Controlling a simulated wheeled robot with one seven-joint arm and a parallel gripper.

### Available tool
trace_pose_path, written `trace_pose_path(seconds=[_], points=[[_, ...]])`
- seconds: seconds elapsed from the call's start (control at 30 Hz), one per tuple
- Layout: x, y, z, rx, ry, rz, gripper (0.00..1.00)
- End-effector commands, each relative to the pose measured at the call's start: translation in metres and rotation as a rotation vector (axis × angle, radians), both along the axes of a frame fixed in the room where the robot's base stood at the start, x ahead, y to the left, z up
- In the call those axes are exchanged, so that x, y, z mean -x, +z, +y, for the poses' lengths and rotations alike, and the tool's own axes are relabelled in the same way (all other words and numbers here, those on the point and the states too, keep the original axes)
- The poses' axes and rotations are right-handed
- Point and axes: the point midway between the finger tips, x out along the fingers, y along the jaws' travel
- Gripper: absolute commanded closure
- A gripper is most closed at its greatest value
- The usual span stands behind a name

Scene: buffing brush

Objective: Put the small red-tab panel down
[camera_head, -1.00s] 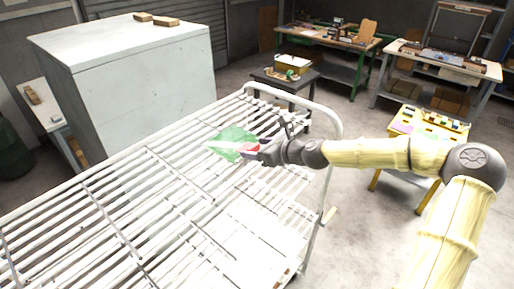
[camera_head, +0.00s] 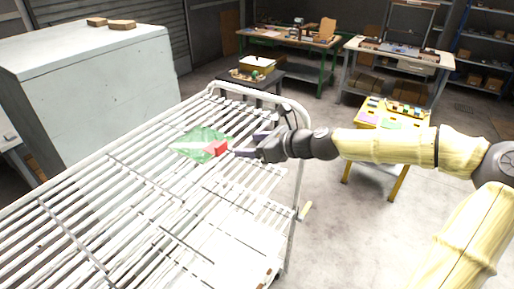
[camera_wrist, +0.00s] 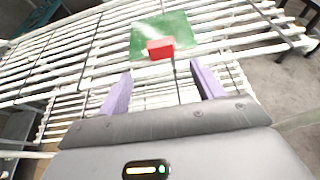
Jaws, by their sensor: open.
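The small panel (camera_head: 199,140) is a green, partly glossy sheet with a red tab (camera_head: 221,148) on its near right edge. It lies on the white slatted rack (camera_head: 150,215). In the wrist view the panel (camera_wrist: 178,27) is ahead of the fingers, with its red tab (camera_wrist: 160,48) facing me. My gripper (camera_head: 247,143) is open, its purple fingers apart and empty. It is just to the right of the tab in the head view. In the wrist view, a clear gap shows between my fingertips (camera_wrist: 160,72) and the tab.
A white cabinet (camera_head: 90,80) stands at the left beyond the rack. The rack's raised end rail (camera_head: 297,150) is near my wrist. Many slats around the panel are bare.

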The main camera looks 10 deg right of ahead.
Motion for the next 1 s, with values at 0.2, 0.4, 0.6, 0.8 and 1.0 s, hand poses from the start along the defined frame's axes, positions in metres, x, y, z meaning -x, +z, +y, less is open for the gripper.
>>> trace_pose_path(seconds=[0.2,0.4,0.6,0.8,1.0], points=[[0.0095,0.0059,-0.012,0.0,0.0,0.0,0.33],[0.0104,0.0071,-0.0124,0.0,0.002,0.001,0.33],[0.0101,0.0069,-0.0125,0.0,0.001,0.0,0.33],[0.01,0.0068,-0.0125,0.0,0.001,0.0,0.33],[0.0126,-0.0027,-0.0073,0.038,0.024,-0.005,0.33]])
